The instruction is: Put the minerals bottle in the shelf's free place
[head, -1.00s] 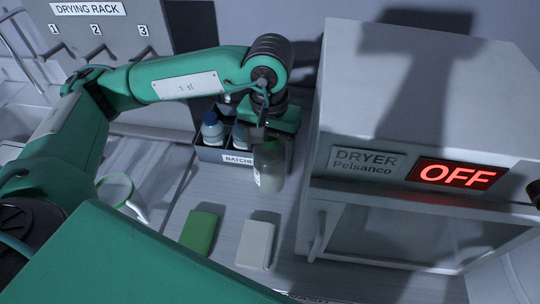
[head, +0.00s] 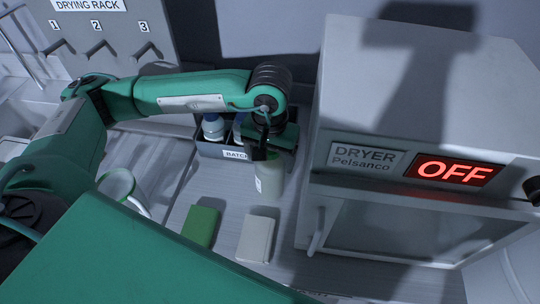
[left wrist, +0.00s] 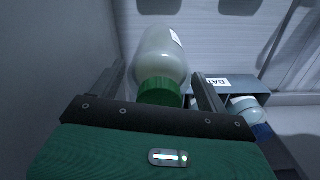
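A pale grey-green bottle (head: 270,183) with a green cap (left wrist: 160,92) hangs below my left gripper (head: 266,152). In the left wrist view the bottle (left wrist: 160,52) lies between the two fingers, cap towards the palm. The gripper looks shut on it, though contact at the fingertips is hard to see. The bottle's label faces partly away and is unreadable, so I cannot confirm it is the minerals one. It is in front of a grey holder (head: 225,154) marked "BATCHE…", which holds a blue-capped bottle (head: 213,127) and another partly hidden bottle. My right gripper is out of view.
A dryer (head: 420,100) showing "OFF" stands close on the right. A green block (head: 201,226) and a whitish block (head: 256,239) lie on the counter in front. A mug (head: 117,186) is at left. A numbered drying rack (head: 98,30) is at the back.

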